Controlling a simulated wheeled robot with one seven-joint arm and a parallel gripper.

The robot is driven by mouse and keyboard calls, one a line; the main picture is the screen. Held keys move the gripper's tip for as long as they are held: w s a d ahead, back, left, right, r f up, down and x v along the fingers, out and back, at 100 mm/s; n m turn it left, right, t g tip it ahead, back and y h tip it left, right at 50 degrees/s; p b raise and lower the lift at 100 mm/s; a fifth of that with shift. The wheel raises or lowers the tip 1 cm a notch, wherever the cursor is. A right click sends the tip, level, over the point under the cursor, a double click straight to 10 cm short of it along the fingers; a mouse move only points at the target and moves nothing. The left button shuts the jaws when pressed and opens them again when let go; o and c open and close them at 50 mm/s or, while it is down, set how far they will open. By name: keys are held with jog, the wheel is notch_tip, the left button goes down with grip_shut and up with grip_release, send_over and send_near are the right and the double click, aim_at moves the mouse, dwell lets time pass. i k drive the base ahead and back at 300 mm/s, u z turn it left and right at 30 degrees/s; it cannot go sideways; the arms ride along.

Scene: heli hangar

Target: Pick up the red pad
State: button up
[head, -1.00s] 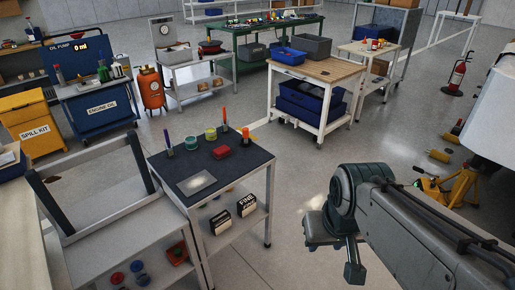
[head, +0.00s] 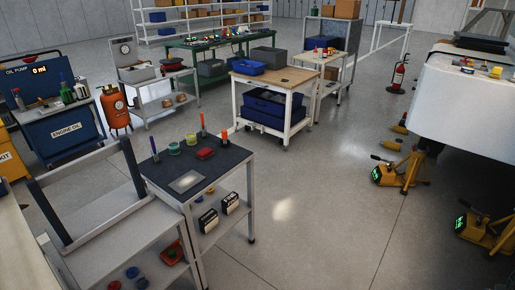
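The red pad (head: 205,153) lies flat on the dark top of a small grey metal cart (head: 222,171) left of centre in the head view. A pale flat plate (head: 187,181) lies in front of it. Two orange-topped markers (head: 203,124) and two round tins (head: 174,148), yellow and green, stand around and behind it. My gripper and arm are out of the picture.
A grey shelf cart with a raised frame (head: 90,215) adjoins the cart's left side. Boxes (head: 208,220) sit on the lower shelf. Open floor (head: 325,205) lies to the right, bounded by yellow jacks (head: 402,170) and a white body (head: 470,105).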

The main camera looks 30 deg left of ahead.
aim_at(204, 153)
jog(key=u, duration=0.3)
jog(key=i, duration=1.05)
jog(key=u, duration=0.8)
jog(key=i, duration=1.55)
jog(key=u, duration=1.65)
jog(key=i, duration=0.8)
jog(key=u, duration=0.65)
